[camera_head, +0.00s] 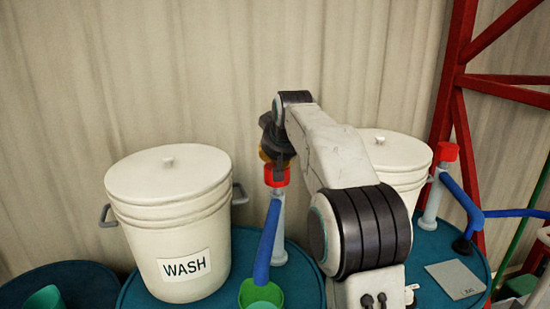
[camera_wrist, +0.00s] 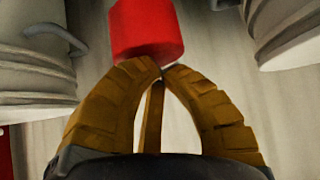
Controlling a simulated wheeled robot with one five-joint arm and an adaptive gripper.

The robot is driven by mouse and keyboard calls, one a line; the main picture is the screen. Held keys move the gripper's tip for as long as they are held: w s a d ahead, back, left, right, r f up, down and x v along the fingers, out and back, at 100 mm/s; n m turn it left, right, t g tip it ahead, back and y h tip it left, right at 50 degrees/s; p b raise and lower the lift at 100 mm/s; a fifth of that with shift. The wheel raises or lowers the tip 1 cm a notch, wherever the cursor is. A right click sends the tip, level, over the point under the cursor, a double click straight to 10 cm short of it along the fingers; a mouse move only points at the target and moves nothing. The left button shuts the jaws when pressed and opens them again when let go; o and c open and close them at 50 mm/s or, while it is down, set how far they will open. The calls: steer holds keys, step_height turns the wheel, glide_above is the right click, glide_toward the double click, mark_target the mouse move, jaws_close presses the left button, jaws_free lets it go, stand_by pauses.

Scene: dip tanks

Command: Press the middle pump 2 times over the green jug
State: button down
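The middle pump has a red head (camera_head: 277,176), a pale body and a blue spout (camera_head: 268,240) that slopes down to the green jug (camera_head: 246,293). The jug stands under the spout on a blue drum top, cut off by the bottom edge of the head view. My gripper (camera_head: 268,156) is at the pump's red head, just above it in the head view. In the wrist view my gripper (camera_wrist: 161,69) is shut, its yellow-brown fingertips together and nothing between them. The red head (camera_wrist: 146,28) is right beyond the tips there; I cannot tell whether they touch.
A white lidded WASH bucket (camera_head: 172,222) stands left of the pump. Another white bucket (camera_head: 398,160) is behind my arm. A second red-headed pump (camera_head: 446,153) with a blue hose stands right, by a red steel frame (camera_head: 455,75). A grey plate (camera_head: 455,279) lies on the right drum.

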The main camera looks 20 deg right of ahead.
step_height(320, 180, down, 4)
steer(key=shift+r+b, duration=0.15)
steer(key=shift+b, duration=0.75)
steer(key=shift+s, duration=0.1)
steer(key=v, duration=1.2)
steer(key=shift+r, duration=0.2)
stand_by(0.7)
